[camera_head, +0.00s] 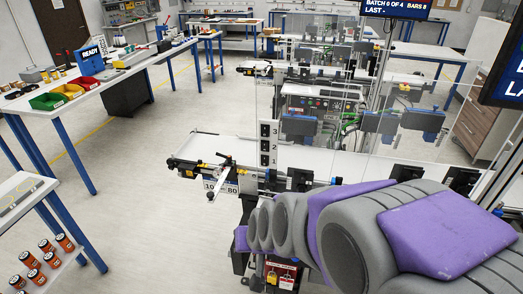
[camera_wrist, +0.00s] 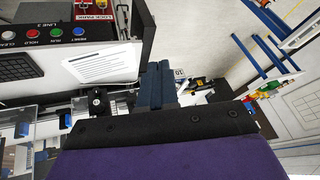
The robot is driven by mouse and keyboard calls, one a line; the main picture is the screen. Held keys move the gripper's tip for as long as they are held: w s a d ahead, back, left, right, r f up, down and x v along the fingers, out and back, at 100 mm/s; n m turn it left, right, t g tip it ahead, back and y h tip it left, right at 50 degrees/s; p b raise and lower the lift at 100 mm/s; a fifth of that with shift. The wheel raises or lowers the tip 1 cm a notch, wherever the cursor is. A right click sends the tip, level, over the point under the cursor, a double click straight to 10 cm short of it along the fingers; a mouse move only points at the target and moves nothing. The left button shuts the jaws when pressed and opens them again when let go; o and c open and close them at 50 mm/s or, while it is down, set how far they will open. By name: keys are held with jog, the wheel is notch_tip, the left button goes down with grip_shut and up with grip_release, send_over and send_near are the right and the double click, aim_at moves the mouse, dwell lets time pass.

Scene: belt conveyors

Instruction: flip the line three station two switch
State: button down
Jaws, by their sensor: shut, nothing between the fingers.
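A line 3 control panel (camera_wrist: 50,42) fills the upper left of the wrist view, with a row of colored buttons and a white printed sheet. My gripper (camera_wrist: 157,68) shows as dark fingers together and empty, beside the panel's sheet in the wrist view. Whether it touches the panel is unclear. In the head view my arm covers the lower right and hides what lies behind it.
Red and yellow lockout tags (camera_head: 280,275) hang below my arm. Clear guard panels (camera_head: 310,110) stand behind the near conveyor. A blue-legged workbench (camera_head: 110,75) with colored bins is at left. Open floor (camera_head: 150,215) lies between bench and conveyor.

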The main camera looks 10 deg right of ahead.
aim_at(264, 145)
jog(key=w+a+m+t+h, duration=0.2)
jog(key=w+t, duration=0.4)
jog(key=w, duration=0.8)
jog(key=w+d+r+m+t+h, duration=0.2)
jog(key=w+d+t+h, duration=0.2)
jog(key=t+h, duration=0.2)
jog(key=shift+d+r+t+h+p, duration=0.3)
jog(key=shift+d+r+h+p, duration=0.1)
jog(key=shift+h, duration=0.5)
jog(key=shift+w, duration=0.1)
jog(key=b+x, duration=0.1)
jog(key=x, duration=1.2)
jog(key=shift+w+d, duration=0.1)
jog(key=shift+w, duration=0.25)
